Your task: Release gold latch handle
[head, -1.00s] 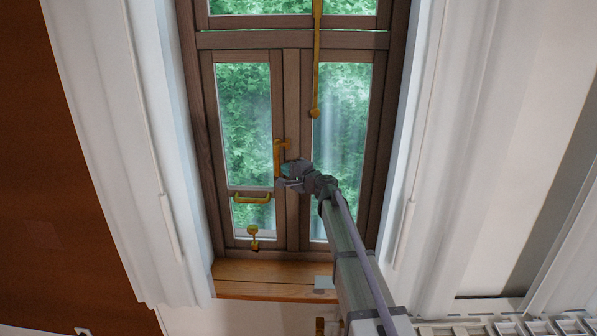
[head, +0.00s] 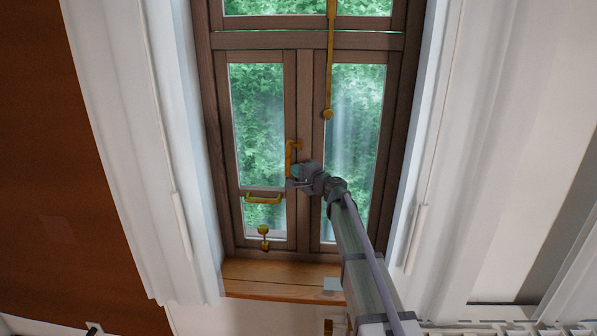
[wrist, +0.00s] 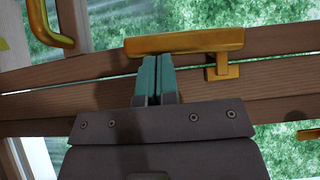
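The gold latch handle (head: 289,160) is on the middle stile of the brown window in the head view, its long bar hanging roughly upright. In the wrist view the handle (wrist: 190,43) runs across the picture, with its mount (wrist: 222,72) on the frame at right. My gripper (head: 293,182) is by the handle's lower end. In the wrist view my gripper's teal fingers (wrist: 152,62) are together with only a thin dark line between them. Their tips meet the handle's edge in the picture, near its free end; whether they touch it I cannot tell. The handle is not between the fingers.
A gold pull bar (head: 263,198) and a small gold catch (head: 263,236) are on the left sash. A long gold rod (head: 329,70) hangs over the right sash. A wooden sill (head: 265,284) lies below. White curtains (head: 130,130) flank the window.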

